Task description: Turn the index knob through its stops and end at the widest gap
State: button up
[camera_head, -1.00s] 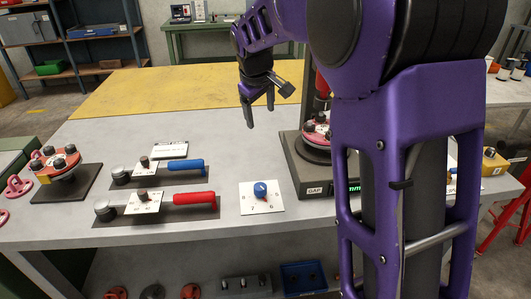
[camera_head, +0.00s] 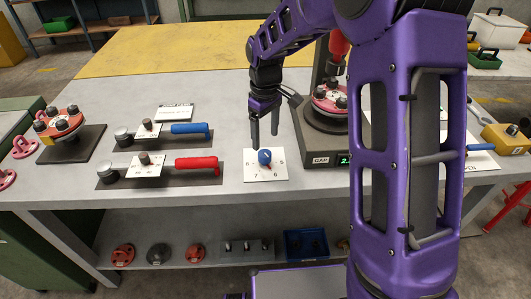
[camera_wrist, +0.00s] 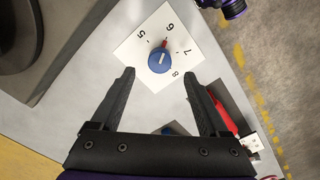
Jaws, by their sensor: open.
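The blue index knob (camera_head: 264,157) sits on a white plate (camera_head: 279,177) marked with numbers, near the table's front edge. In the wrist view the knob (camera_wrist: 161,60) has a pale line on top, and a red mark beside it lies toward the 6. The numbers 5 to 8 show there. My gripper (camera_head: 265,138) is open above and just behind the knob, fingers pointing down. In the wrist view the knob lies ahead of and between the fingertips (camera_wrist: 160,76), with no contact seen. A GAP display (camera_head: 343,160) starts with a green 2; my arm hides the rest.
A dark stand with a red flanged spool (camera_head: 329,98) is right of the knob. Levers with a red handle (camera_head: 196,164) and a blue handle (camera_head: 189,128) lie to the left. Another red flanged piece (camera_head: 62,122) stands far left.

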aim_at(264, 153)
notch_tip(264, 153, down, 7)
jog(key=shift+r, duration=0.1)
dwell(0.3)
grip_shut()
jog(key=shift+m+b, duration=0.3)
jog(key=m, duration=0.5)
jog(key=shift+a, duration=0.1)
jog(key=m, duration=0.6)
dwell(0.6)
